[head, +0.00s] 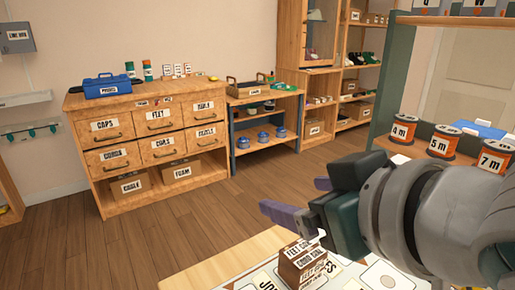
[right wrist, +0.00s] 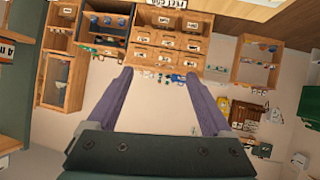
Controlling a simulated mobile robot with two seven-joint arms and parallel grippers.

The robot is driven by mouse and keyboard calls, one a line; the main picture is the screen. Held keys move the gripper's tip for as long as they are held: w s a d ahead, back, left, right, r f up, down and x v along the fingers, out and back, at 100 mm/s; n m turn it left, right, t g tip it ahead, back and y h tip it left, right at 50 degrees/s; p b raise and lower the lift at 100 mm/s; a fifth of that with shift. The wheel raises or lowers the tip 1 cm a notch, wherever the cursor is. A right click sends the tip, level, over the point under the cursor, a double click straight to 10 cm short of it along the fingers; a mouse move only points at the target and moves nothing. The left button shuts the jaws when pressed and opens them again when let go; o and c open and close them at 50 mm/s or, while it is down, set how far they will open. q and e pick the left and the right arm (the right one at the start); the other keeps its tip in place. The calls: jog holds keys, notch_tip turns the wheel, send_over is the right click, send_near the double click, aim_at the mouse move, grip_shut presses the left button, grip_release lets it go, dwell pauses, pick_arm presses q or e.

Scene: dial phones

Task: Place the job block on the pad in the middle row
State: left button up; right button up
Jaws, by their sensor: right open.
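A brown wooden block (head: 302,264) with white word labels on its faces stands at the bottom of the head view. It is on a pale board (head: 345,278) on the table, and I cannot tell for sure that it is the job block. My right gripper (head: 298,198) is above and behind it, open, apart from it. In the right wrist view the two purple fingers (right wrist: 158,90) are spread with nothing between them. A light pad with a round mark (head: 380,276) lies on the board right of the block. The middle row cannot be made out. My left gripper is out of view.
The table edge (head: 215,270) shows at the bottom. Wire spools (head: 441,142) stand on a shelf at the right, near my right arm. A wooden drawer cabinet (head: 150,140) and a low shelf (head: 265,125) stand far back. The floor between is clear.

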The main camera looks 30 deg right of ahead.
jog(key=s+f+g, duration=0.2)
jog(key=s, duration=0.1)
jog(key=s+f+g, duration=0.1)
jog(key=s+f, duration=0.2)
jog(key=shift+a+f+g, duration=0.1)
jog(key=shift+f+g, duration=0.15)
jog(key=shift+g, duration=0.15)
jog(key=s+f+g, duration=0.1)
jog(key=s, duration=0.2)
jog(key=s+a+f+n+g+y, duration=0.1)
jog(key=s+f+g, duration=0.1)
jog(key=s, duration=0.1)
jog(key=s+f+n+g, duration=0.1)
jog(key=s, duration=0.3)
jog(key=shift+a+f+g+y, duration=0.2)
jog(key=shift+a+g+y, duration=0.1)
jog(key=shift+a+g, duration=0.1)
jog(key=shift+w, duration=0.1)
jog(key=shift+r, duration=0.1)
